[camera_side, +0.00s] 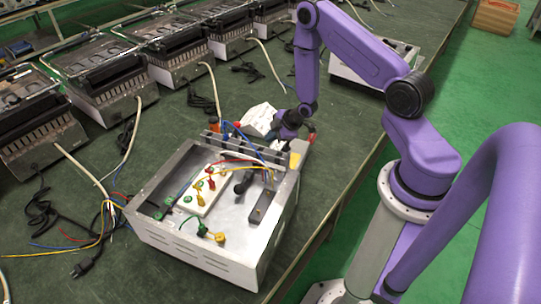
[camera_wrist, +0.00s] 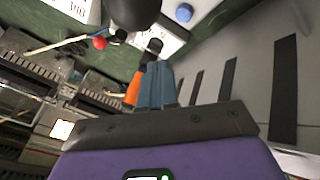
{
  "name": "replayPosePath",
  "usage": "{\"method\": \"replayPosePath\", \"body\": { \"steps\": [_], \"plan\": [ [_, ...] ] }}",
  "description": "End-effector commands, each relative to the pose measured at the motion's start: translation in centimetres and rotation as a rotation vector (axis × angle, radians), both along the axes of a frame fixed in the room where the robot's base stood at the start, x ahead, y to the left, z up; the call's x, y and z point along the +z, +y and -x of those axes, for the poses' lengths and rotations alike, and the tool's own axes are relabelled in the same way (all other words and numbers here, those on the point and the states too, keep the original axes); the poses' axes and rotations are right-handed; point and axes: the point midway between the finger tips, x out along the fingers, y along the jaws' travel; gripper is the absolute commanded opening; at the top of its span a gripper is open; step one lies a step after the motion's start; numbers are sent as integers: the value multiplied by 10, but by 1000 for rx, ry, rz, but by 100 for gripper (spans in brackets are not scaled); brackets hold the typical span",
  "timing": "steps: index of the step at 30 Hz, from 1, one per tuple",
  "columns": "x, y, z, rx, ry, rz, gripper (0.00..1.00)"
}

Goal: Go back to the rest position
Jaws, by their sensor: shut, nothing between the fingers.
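My gripper (camera_wrist: 158,72) shows in the wrist view as two blue-grey fingers pressed together, with nothing between them. In the side view, my gripper's dark end is over the back edge of an open metal heating-element box (camera_side: 160,237), and its fingertips are hard to make out there. The box holds a white terminal block (camera_side: 206,180) with red, yellow and green leads. In the wrist view an orange part (camera_wrist: 133,90) lies just left of the fingers; I cannot tell whether it touches them.
Several similar appliances, such as one at the left (camera_side: 40,125), line the far side of the green table (camera_side: 185,115). Loose cables (camera_side: 100,215) lie left of the box. A wooden crate (camera_side: 495,17) stands on the green floor at the upper right.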

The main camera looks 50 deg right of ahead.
Motion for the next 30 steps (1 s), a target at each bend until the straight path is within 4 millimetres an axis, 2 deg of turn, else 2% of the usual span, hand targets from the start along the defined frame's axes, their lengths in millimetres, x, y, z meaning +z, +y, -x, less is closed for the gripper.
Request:
{"method": "replayPosePath", "body": {
  "steps": [5, 11, 16, 20, 23, 27, 30],
  "plan": [
    [19, 19, -7, 24, 22, 0, 0],
    [68, 69, -8, 59, 94, -2, 0],
    [112, 115, 9, 81, 161, -2, 0],
    [148, 150, 34, 93, 213, -4, 0],
    [175, 173, 60, 100, 256, -4, 0],
    [209, 198, 104, 110, 315, -4, 0],
    [232, 210, 140, 118, 358, -2, 0]
  ]
}}
